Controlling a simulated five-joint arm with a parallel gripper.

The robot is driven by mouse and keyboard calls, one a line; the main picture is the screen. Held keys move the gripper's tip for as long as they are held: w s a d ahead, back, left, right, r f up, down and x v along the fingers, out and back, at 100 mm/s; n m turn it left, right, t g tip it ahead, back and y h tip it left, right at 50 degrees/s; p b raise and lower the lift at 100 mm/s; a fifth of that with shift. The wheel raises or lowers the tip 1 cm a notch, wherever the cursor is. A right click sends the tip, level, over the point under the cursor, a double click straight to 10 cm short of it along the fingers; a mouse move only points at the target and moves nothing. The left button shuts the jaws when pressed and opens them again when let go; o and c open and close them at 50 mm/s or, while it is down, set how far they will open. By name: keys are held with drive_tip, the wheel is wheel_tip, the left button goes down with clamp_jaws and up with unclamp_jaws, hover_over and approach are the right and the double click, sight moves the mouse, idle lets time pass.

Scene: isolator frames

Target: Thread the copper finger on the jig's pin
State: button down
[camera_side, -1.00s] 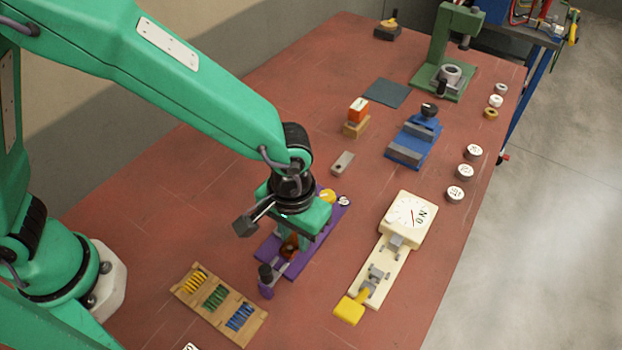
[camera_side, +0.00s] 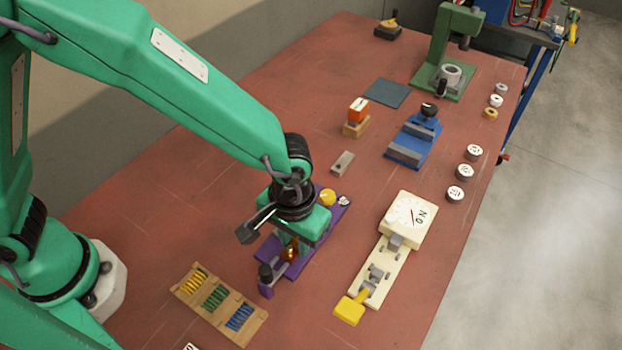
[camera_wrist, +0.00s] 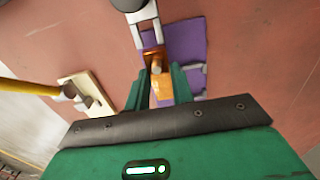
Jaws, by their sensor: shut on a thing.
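The purple jig (camera_side: 327,228) lies on the bench under my gripper (camera_side: 288,250), with a dark-knobbed clamp at its near end. The jig also shows in the wrist view (camera_wrist: 187,40). My gripper is shut on the copper finger (camera_side: 291,255) and holds it down close to the jig. In the wrist view the copper finger (camera_wrist: 163,90) sits between the green jaws (camera_wrist: 160,88). A pale round tip, which looks like the jig's pin (camera_wrist: 156,67), shows at its far end. I cannot tell whether the copper surrounds the pin or only overlaps it.
A wooden rack (camera_side: 219,303) with coloured springs lies at the near left. A cream dial gauge (camera_side: 410,221) with a yellow handle (camera_side: 349,310) stands right of the jig. A grey block (camera_side: 343,162) and blue vise (camera_side: 412,144) lie behind.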

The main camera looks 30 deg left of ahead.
sight(296, 245)
drive_tip(key=shift+f, duration=0.8)
drive_tip(key=c, duration=1.1)
unclamp_jaws()
drive_tip(key=shift+a, duration=0.1)
drive_tip(key=shift+r, duration=0.1)
drive_tip(key=shift+r, duration=3.8)
drive_tip(key=shift+d, duration=0.2)
